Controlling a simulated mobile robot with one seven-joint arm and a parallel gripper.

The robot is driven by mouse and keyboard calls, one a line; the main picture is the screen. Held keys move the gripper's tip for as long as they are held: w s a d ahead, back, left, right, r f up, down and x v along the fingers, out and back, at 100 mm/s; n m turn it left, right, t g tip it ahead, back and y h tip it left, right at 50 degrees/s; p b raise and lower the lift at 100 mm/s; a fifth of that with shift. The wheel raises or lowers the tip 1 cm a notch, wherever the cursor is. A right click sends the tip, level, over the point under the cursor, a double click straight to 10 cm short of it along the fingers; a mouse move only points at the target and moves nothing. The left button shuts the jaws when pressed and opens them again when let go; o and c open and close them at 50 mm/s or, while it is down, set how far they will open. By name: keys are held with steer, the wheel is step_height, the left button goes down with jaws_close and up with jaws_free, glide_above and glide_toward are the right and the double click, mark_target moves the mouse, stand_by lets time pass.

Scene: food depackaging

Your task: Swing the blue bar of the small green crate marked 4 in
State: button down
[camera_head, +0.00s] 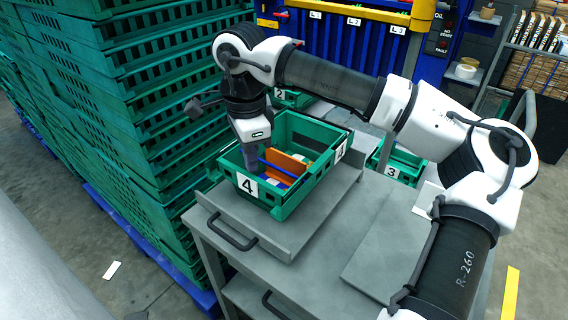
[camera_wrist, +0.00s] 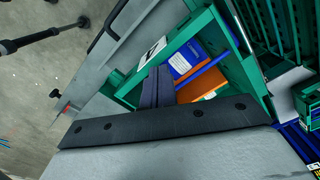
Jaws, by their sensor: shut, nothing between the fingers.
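The small green crate marked 4 (camera_head: 318,188) stands on the grey cart top, with white "4" labels on two sides. Its blue bar (camera_head: 279,170) shows as a thin blue strip inside the crate, running across the opening. In the wrist view the blue bar (camera_wrist: 203,71) runs slantwise beside my fingers, over orange and blue packages. My gripper (camera_head: 250,165) points down at the crate's left end, with its tips near the bar's left end. In the wrist view the dark fingers of my gripper (camera_wrist: 156,82) are together and empty. I cannot tell whether they touch the bar.
Orange packages (camera_head: 288,164) lie in the crate. A tall stack of green crates (camera_head: 130,110) stands close on the left. Another green crate marked 3 (camera_head: 403,160) is behind right.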

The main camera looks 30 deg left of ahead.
step_height(320, 180, up, 8)
steer(key=s+p, duration=0.1)
steer(key=p, duration=0.4)
stand_by(0.4)
stand_by(0.5)
